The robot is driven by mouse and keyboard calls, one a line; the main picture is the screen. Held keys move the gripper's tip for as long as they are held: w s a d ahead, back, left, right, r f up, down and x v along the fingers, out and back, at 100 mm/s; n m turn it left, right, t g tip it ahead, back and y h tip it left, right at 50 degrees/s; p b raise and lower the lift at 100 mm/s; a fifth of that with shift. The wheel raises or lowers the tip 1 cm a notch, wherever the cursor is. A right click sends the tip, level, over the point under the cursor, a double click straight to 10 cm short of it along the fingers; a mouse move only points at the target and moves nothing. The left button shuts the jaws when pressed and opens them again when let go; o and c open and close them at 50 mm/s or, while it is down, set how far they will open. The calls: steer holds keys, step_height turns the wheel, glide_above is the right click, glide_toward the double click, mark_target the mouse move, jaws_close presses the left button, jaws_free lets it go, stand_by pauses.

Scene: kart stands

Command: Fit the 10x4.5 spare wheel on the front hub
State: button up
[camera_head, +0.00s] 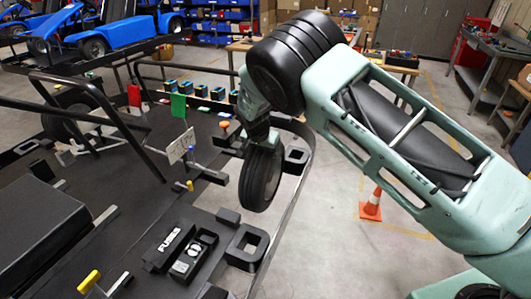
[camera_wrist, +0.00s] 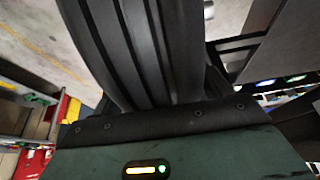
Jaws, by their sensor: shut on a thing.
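The spare wheel (camera_head: 260,178), a black tyre, hangs upright below my gripper (camera_head: 262,138) in the head view, at the right edge of the dark kart stand. My gripper is shut on the wheel from above. In the wrist view the grooved tread of the wheel (camera_wrist: 135,50) fills the upper middle, against the dark gripper body. No size mark on the tyre is readable. I cannot pick out the front hub with certainty; the wheel and gripper cover part of that area. The wheel appears apart from the kart parts to its left.
Another black wheel (camera_head: 70,112) is at the left by the tubular frame. A box marked FUSES (camera_head: 172,247) and a square black holder (camera_head: 247,247) lie in front. A white plate (camera_head: 182,147) stands left of the wheel. An orange cone (camera_head: 372,206) stands on open floor at right.

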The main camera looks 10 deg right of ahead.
steer(key=shift+w+a+r+b, duration=0.15)
steer(key=shift+w+a+b, duration=0.45)
steer(key=shift+w+a, duration=0.35)
stand_by(0.7)
steer(key=shift+s+a, duration=0.1)
